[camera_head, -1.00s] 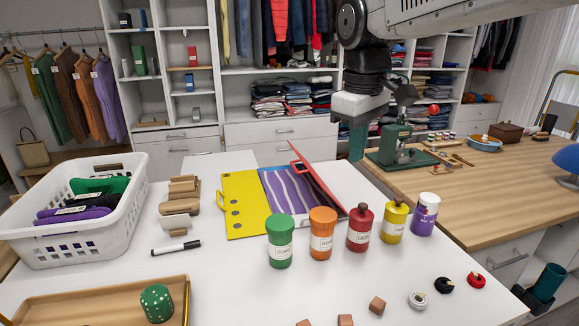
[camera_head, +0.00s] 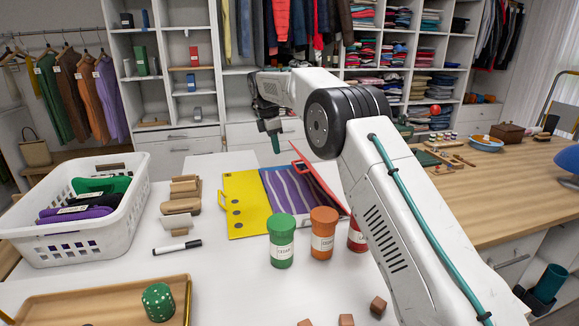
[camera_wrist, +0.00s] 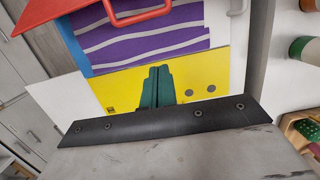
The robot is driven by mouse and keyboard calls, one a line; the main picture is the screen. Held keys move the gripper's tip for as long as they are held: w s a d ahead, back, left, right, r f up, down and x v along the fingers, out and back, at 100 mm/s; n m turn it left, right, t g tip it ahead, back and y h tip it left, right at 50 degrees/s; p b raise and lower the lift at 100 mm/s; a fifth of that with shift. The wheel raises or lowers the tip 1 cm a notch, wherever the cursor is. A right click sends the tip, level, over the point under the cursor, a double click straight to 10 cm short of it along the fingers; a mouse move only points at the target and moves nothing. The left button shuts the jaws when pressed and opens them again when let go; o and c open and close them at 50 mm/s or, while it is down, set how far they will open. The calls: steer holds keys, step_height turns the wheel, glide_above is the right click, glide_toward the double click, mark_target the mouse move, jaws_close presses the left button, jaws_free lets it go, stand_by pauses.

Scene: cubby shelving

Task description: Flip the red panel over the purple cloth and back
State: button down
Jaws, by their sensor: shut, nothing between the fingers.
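The red panel (camera_head: 318,182) is hinged along the right side of the purple cloth (camera_head: 287,192) and stands tilted up, with its red handle at the upper corner. In the wrist view the red panel (camera_wrist: 62,8) and its handle (camera_wrist: 140,10) show at the top, beyond the striped purple cloth (camera_wrist: 150,38). The yellow panel (camera_head: 243,200) lies flat to the left of the cloth. My gripper (camera_head: 276,143) is above the far table edge, behind the panels. Its green fingers (camera_wrist: 157,78) are together and empty, and in the wrist view they overlap the yellow panel.
Green (camera_head: 281,240) and orange (camera_head: 322,233) jars stand in front of the cloth; a red jar (camera_head: 357,238) is partly behind my arm. A white basket (camera_head: 75,235) and wooden blocks (camera_head: 182,207) are to the left. A wooden tray (camera_head: 85,290) is in front.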

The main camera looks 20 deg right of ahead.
steer(key=d+f, duration=0.5)
steer(key=f, duration=0.3)
steer(key=shift+w+f, duration=0.2)
stand_by(0.3)
